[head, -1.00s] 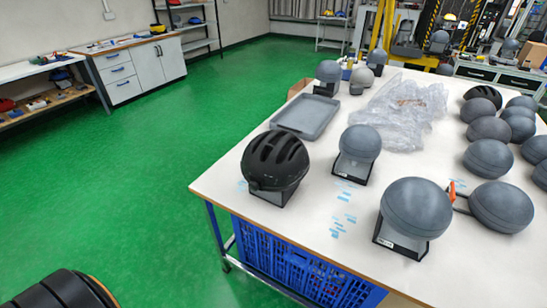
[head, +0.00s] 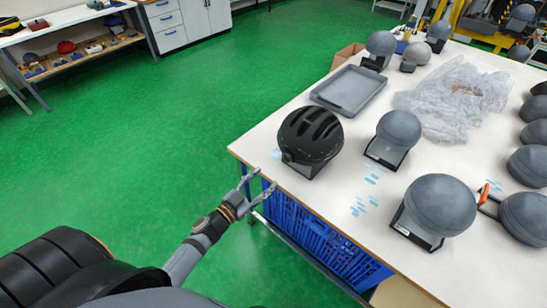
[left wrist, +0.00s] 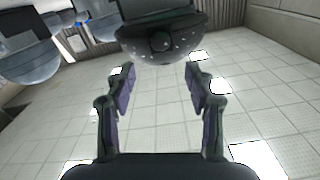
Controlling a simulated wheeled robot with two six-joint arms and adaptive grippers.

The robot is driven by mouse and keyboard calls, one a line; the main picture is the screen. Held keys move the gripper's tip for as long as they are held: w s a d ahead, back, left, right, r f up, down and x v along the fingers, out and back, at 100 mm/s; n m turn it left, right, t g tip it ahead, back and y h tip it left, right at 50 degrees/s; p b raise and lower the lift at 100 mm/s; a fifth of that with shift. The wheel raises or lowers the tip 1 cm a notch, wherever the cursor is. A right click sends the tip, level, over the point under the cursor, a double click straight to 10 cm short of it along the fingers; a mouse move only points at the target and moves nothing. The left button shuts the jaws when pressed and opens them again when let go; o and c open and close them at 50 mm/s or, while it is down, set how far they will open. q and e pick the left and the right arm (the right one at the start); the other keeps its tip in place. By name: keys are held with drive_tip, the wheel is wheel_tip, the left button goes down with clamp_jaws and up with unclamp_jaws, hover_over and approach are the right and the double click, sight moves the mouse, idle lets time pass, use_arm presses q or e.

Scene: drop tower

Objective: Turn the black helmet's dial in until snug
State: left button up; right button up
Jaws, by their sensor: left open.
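The black helmet (head: 311,135), with long vents, sits on a stand near the table's left corner. Its dial (left wrist: 160,41) shows as a dark round knob at the helmet's rim, top middle in the left wrist view. In the head view the dial (head: 287,157) is a small knob on the helmet's lower left side. My left gripper (head: 260,182) is open and empty, just off the table edge, apart from the helmet. In the left wrist view its two fingers (left wrist: 160,80) stand spread with the dial beyond the gap between them. My right gripper is not in view.
The white table (head: 330,205) also holds a grey tray (head: 350,90), crumpled clear plastic (head: 455,97) and several grey headforms, one (head: 399,127) just right of the helmet. A blue crate (head: 320,238) is under the table edge. The green floor at left is clear.

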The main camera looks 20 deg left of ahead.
sight(285, 160)
use_arm(q)
drive_tip(key=p+x, duration=0.2)
drive_tip(key=x, duration=0.8)
drive_tip(key=shift+w+f, duration=0.15)
drive_tip(key=shift+w, duration=0.2)
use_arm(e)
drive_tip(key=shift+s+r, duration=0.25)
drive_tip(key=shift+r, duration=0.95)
use_arm(q)
clamp_jaws()
